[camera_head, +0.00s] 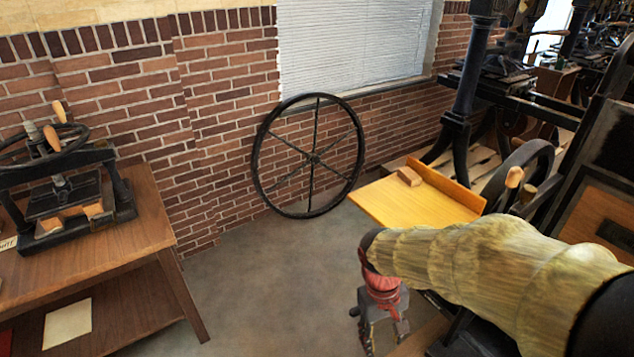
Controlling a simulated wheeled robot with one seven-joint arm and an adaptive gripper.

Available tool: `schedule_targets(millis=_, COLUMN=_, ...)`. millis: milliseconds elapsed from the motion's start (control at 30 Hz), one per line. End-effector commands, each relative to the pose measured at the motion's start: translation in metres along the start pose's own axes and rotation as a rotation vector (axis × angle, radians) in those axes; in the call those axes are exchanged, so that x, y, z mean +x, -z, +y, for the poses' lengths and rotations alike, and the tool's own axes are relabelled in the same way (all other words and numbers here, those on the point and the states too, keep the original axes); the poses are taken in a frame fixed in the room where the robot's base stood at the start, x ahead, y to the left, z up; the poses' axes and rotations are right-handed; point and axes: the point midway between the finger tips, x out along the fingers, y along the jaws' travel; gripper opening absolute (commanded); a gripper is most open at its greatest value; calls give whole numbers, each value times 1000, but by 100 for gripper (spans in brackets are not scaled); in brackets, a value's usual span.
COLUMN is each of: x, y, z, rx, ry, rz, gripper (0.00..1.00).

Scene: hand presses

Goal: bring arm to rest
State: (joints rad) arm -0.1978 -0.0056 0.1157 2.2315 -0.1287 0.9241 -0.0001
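My arm reaches in from the lower right, with a yellowish sleeve-like link and a red wrist part below its dark end. My gripper (384,345) hangs under the red part, low in the picture and right of centre, pointing down. Its fingers look spread apart with nothing seen between them; the lower tip is close to the picture's bottom edge. It is in front of the grey floor, apart from the wooden table at left.
A small hand press (65,205) stands on a brown wooden table (130,225) at left. A large spoked wheel (316,158) leans by the brick wall. A yellow wooden board (405,205) bears a small block (409,176). Dark presses crowd the right. Grey floor (265,285) is clear in the middle.

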Motion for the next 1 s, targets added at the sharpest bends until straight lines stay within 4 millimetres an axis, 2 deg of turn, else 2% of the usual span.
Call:
schedule_targets(millis=33, x=-15, y=-11, z=1, rx=29, ry=15, rz=41, gripper=44)
schedule_targets(millis=100, x=-31, y=-24, z=0, rx=64, ry=35, rz=90, gripper=44)
schedule_targets(millis=333, x=-76, y=-67, z=1, rx=162, ry=82, rz=247, gripper=44)
schedule_targets(millis=500, x=-110, y=-95, z=9, rx=216, ry=80, rz=376, gripper=44)
schedule_targets(millis=733, x=-162, y=-115, z=25, rx=271, ry=52, rz=552, gripper=44)
schedule_targets(millis=900, x=-178, y=-123, z=31, rx=295, ry=40, rz=604, gripper=44)
schedule_targets(millis=1000, x=-179, y=-124, z=34, rx=306, ry=38, rz=603, gripper=44)
